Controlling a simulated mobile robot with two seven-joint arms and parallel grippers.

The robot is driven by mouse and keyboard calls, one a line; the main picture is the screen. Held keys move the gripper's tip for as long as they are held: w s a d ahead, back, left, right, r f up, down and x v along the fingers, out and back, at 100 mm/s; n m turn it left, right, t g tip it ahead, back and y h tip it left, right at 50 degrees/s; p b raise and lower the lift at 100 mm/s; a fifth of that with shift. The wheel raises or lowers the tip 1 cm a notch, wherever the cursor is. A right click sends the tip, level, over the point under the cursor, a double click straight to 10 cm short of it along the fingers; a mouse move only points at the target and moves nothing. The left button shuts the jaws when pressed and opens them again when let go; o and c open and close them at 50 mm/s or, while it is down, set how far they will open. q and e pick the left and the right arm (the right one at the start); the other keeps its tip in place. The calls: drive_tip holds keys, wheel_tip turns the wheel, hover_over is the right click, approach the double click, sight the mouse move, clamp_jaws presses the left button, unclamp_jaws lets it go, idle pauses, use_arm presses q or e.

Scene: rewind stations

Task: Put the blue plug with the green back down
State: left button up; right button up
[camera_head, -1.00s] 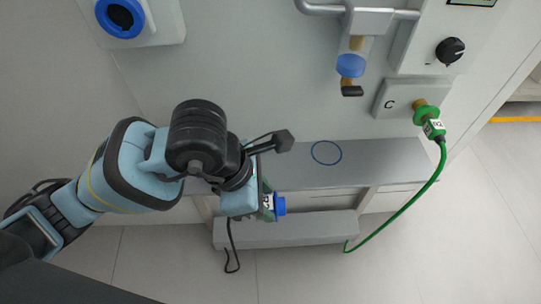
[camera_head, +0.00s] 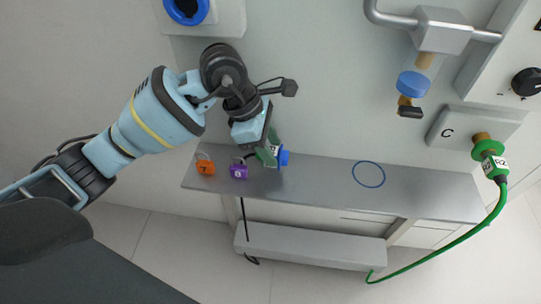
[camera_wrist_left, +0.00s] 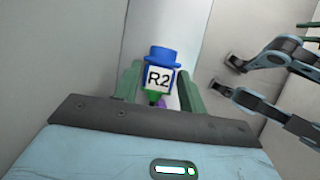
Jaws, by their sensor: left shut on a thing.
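The blue plug (camera_head: 284,157) has a blue flanged end, a white label and a little green at its back. My left gripper (camera_head: 268,153) is shut on it and holds it over the grey shelf's back-left part. In the left wrist view the plug (camera_wrist_left: 159,72) sits between the two green fingers, with its R2 label facing the camera. A blue ring mark (camera_head: 369,174) lies on the shelf, to the right of the plug and apart from it. My right gripper (camera_wrist_left: 231,77) shows only in the left wrist view, with its fingertips apart and nothing between them.
The grey shelf (camera_head: 320,180) carries an orange padlock (camera_head: 205,168) and a purple padlock (camera_head: 239,171) at its left. A green plug (camera_head: 489,152) with a green cable is in socket C at the right. A blue-collared valve (camera_head: 413,84) hangs above the shelf.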

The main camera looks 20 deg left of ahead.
use_arm(q)
drive_tip(key=shift+f, duration=0.25)
drive_tip(key=shift+f+b, duration=0.5)
drive_tip(key=shift+f, duration=1)
drive_tip(key=shift+f, duration=0.1)
drive_tip(key=o, duration=1.1)
